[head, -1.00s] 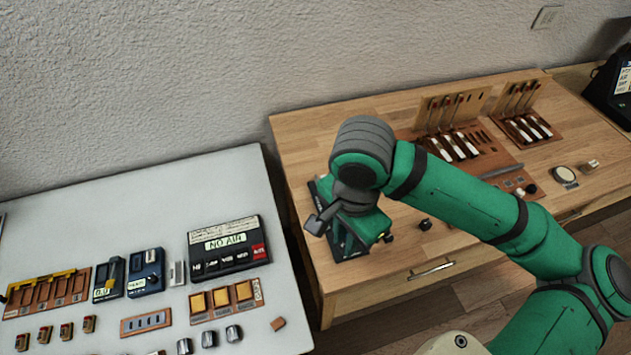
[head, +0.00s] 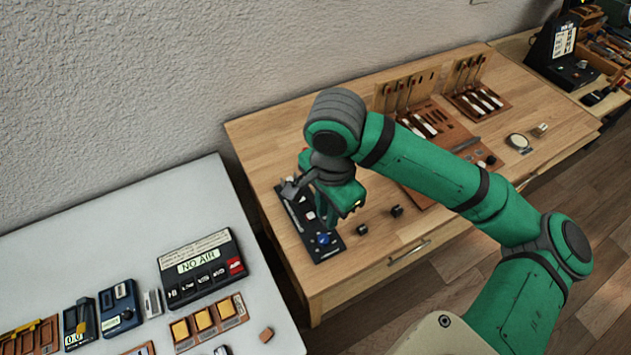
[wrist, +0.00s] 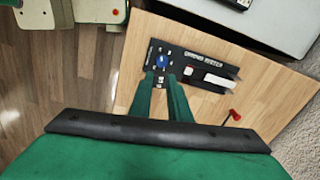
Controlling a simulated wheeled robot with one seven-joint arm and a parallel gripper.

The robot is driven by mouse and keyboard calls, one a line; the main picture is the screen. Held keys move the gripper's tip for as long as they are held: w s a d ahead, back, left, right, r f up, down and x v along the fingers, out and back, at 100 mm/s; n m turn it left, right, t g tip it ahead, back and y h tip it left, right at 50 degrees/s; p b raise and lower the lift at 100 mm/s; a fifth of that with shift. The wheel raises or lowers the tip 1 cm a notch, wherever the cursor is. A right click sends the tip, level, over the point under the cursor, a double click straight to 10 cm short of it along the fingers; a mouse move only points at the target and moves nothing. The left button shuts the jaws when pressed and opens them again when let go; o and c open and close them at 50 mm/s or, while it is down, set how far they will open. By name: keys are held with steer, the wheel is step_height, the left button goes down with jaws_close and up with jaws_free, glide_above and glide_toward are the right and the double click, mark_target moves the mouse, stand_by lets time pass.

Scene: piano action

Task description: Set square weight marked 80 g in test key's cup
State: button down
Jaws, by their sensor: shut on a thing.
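My gripper (head: 338,208) hangs over the left part of the wooden table, beside and above a black panel. In the wrist view, my two green fingers (wrist: 162,92) point at the panel with a narrow gap between them. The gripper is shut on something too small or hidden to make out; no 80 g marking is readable. Two small dark blocks, one (head: 397,211) behind the other (head: 361,229), stand on the table right of my gripper. Whether they are weights I cannot tell. Key models with white keys (head: 425,122) stand farther back; the test key and its cup are not distinguishable.
The black panel (head: 296,212) has a blue knob (wrist: 162,62) and a white lever (wrist: 220,81). A red-topped piece (wrist: 234,114) is near it. The white table (head: 120,215) at left holds a NO AIR box (head: 200,268). Bare wood lies along the wooden table's front.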

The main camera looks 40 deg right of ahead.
steer(key=m, duration=0.2)
glide_above(306, 207)
step_height(306, 207, down, 2)
steer(key=shift+w+f, duration=0.2)
steer(key=shift+f, duration=0.2)
steer(key=shift+a+f, duration=0.15)
steer(key=shift+f, duration=0.55)
steer(key=shift+s+d+f, duration=0.15)
steer(key=shift+f, duration=0.35)
steer(key=shift+s+d+f, duration=0.1)
steer(key=shift+s+f, duration=0.05)
steer(key=shift+f, duration=1)
steer(key=shift+w+a, duration=0.15)
steer(key=shift+f, duration=0.25)
steer(key=shift+d, duration=0.2)
steer(key=shift+a, duration=0.15)
